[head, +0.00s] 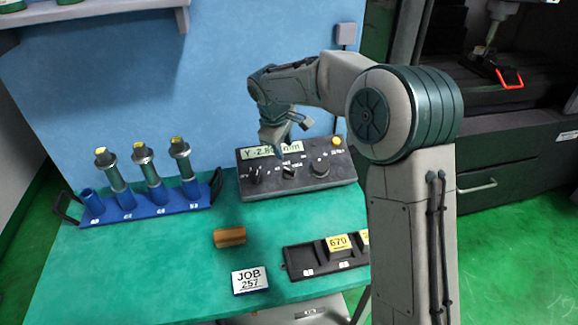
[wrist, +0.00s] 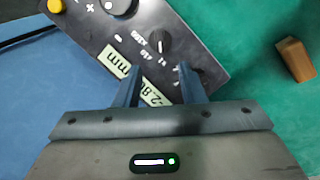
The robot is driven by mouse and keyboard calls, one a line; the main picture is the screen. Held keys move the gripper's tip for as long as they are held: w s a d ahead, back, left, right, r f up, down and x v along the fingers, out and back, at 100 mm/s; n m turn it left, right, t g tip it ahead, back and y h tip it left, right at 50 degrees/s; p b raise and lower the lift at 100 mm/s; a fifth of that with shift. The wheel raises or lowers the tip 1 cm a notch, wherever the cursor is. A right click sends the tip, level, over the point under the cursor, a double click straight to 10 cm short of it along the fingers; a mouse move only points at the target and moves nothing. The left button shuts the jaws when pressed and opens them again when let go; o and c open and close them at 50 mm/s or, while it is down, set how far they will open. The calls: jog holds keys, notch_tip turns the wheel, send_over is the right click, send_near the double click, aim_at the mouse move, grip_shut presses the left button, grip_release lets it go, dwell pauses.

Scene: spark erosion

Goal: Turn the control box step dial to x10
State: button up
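The dark control box (head: 335,178) stands on the green bench, with a row of dials below its display. The middle knob (head: 289,171), seemingly the step dial, has labels too small to read in the head view. It also shows in the wrist view as a round black knob (wrist: 159,43), upside down; I cannot tell its setting. My gripper (head: 289,134) hangs above the box. In the wrist view its fingers (wrist: 158,72) are apart and empty, over the display, with the knob just beyond their tips. Another dial near the right finger is partly hidden.
The display (head: 262,152) reads about Y -2.8 mm. A yellow button (head: 337,141) sits at the box's right. A blue rack (head: 150,205) with electrode holders stands left. A brown block (head: 230,237), a JOB 257 card (head: 250,280) and a black tray (head: 315,262) lie in front.

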aim_at(290, 170)
jog(key=p+x, duration=0.1)
jog(key=x, duration=1)
grip_shut()
